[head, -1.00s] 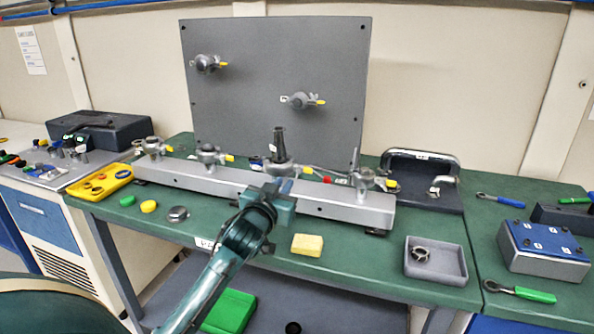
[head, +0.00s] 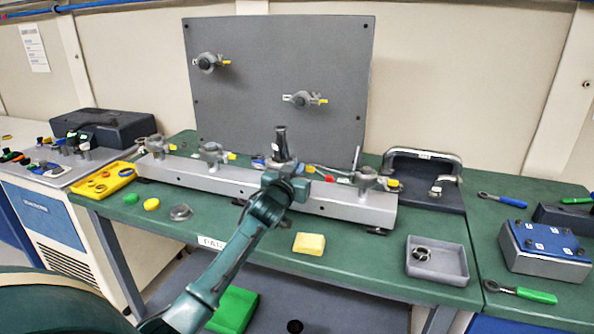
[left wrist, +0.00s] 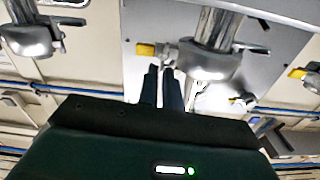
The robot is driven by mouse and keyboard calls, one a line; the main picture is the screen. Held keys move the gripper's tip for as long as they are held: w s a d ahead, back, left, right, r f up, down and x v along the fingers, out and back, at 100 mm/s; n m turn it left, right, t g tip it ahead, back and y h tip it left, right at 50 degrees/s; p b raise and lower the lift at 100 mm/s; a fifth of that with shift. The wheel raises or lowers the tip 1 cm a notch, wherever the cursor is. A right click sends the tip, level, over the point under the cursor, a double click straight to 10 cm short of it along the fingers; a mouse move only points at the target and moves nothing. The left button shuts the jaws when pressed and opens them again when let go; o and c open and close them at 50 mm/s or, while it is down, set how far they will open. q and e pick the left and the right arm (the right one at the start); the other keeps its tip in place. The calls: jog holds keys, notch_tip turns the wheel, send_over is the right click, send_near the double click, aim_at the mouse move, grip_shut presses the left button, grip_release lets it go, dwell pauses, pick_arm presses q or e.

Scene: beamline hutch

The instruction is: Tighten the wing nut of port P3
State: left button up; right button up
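A grey rail (head: 240,181) on the green bench carries a row of clamped ports. The port with a dark cone (head: 281,147), third from the left, appears to be P3; I cannot read its label. Its yellow-tipped wing nut (head: 308,169) is on its right side. My left gripper (head: 287,183) is in front of this port. In the left wrist view, which looks upside down, the narrowly parted dark fingertips (left wrist: 161,68) are just beside a yellow wing nut (left wrist: 146,49) and the clamp (left wrist: 203,62). Nothing shows gripped. My right gripper is out of view.
A grey panel (head: 275,75) with two more ports stands behind the rail. The neighbouring ports (head: 212,155) and (head: 366,179) flank the gripper. A yellow block (head: 309,243), a grey tray (head: 437,262) and a yellow tray (head: 102,184) sit on the bench.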

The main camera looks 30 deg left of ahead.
pick_arm(q)
grip_shut()
jog(key=shift+m, duration=0.4)
jog(key=m, duration=0.3)
jog(key=d+m+p, duration=0.1)
jog(key=m, duration=0.3)
jog(key=f+m+p, duration=0.1)
jog(key=m, duration=0.3)
jog(key=shift+w+d, duration=0.15)
jog(key=shift+w, duration=0.05)
jog(key=m, duration=0.2)
jog(key=f+m+p, duration=0.1)
jog(key=m, duration=0.2)
jog(key=shift+d, duration=0.15)
jog(key=m, duration=0.3)
jog(key=f+m+p, duration=0.1)
jog(key=m, duration=0.2)
jog(key=shift+m, duration=0.4)
jog(key=shift+c, duration=0.2)
grip_release()
jog(key=shift+o, duration=1)
